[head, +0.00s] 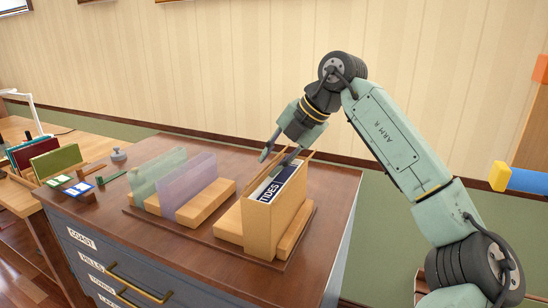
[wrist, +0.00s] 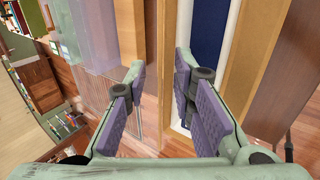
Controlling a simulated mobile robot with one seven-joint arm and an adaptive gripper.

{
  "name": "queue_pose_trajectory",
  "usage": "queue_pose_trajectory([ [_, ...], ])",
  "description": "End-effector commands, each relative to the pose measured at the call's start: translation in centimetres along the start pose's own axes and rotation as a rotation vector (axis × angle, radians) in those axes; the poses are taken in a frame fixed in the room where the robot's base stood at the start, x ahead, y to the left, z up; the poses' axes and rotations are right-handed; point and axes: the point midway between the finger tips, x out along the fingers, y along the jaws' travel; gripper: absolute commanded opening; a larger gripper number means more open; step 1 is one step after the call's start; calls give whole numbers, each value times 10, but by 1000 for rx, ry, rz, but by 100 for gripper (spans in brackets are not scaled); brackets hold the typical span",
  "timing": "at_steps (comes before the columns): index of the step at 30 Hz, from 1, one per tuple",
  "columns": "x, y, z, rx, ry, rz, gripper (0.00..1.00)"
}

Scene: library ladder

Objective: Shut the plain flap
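No part is marked as the plain flap, so I cannot tell which it is. A tan wooden slipcase (head: 257,222) stands upright on the cabinet top, holding a dark blue book labelled TIDES (head: 278,183). A thin tan board edge (head: 297,153) shows at its far upper end, partly behind my gripper. My gripper (head: 275,160) is above the slipcase's far left side, fingers apart. In the wrist view my gripper (wrist: 160,90) has an open gap, with the slipcase's tan wall (wrist: 166,50) beyond it and the blue book (wrist: 208,45) to the right. Contact is unclear.
A translucent purple panel (head: 192,188) and a green one (head: 157,172) stand left of the slipcase in wooden blocks. A desk with books (head: 55,160) stands farther left. The cabinet top's right side is clear.

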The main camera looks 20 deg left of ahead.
Motion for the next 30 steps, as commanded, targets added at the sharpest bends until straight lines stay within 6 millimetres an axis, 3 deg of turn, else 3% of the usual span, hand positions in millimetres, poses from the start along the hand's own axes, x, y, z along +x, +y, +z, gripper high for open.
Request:
queue_pose_trajectory([
  [5, 0, 0, 0, 0, 0, 0, 23],
  [15, 0, 0, 0, 0, 0, 0, 1],
  [30, 2, -3, 0, 1, 0, 16, 0],
])
